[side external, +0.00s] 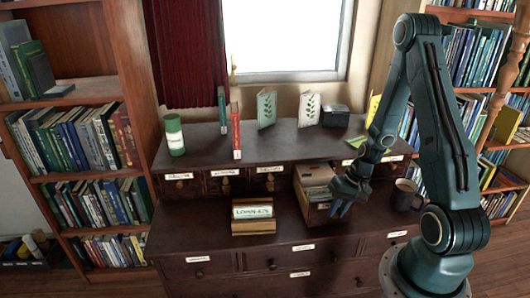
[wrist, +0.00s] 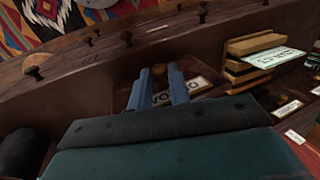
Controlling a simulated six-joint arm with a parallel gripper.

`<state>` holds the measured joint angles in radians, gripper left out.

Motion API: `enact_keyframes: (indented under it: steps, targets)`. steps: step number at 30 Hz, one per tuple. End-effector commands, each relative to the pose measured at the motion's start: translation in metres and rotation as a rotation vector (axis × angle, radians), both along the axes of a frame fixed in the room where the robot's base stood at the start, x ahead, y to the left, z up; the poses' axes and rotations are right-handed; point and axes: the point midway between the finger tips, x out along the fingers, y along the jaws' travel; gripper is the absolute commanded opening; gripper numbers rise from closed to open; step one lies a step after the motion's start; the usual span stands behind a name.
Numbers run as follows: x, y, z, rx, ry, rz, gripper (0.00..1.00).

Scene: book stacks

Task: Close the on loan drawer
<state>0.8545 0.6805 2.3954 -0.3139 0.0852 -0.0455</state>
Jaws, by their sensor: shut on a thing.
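The pulled-out drawer (side external: 316,214) juts from the upper row of the dark wooden cabinet, with books or papers lying in it. Its front carries a pale label (wrist: 200,86), partly hidden by my fingers, so I cannot read all of it. My gripper (side external: 340,208) is at the front of this drawer. In the wrist view its two blue fingers (wrist: 160,84) are shut on a small brass knob (wrist: 159,70) on the drawer front.
A stack of tan books with a sign (side external: 253,212) stands on the ledge left of the drawer. A dark mug (side external: 406,195) stands to the right. Closed labelled drawers (side external: 226,184) line the same row. Upright books and a green can (side external: 174,134) stand on top.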

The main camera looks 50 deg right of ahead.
Motion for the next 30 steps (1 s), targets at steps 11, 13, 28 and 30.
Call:
enact_keyframes:
  steps: [11,13,28,30]
  targets:
    - [0.032,-0.032,0.001,-0.005,-0.006,0.001,0.00]
    - [0.041,-0.041,0.000,-0.004,-0.005,0.000,0.00]
    - [0.103,-0.103,0.001,-0.004,-0.005,0.000,0.00]
    - [0.109,-0.109,0.001,-0.004,-0.005,0.000,0.00]
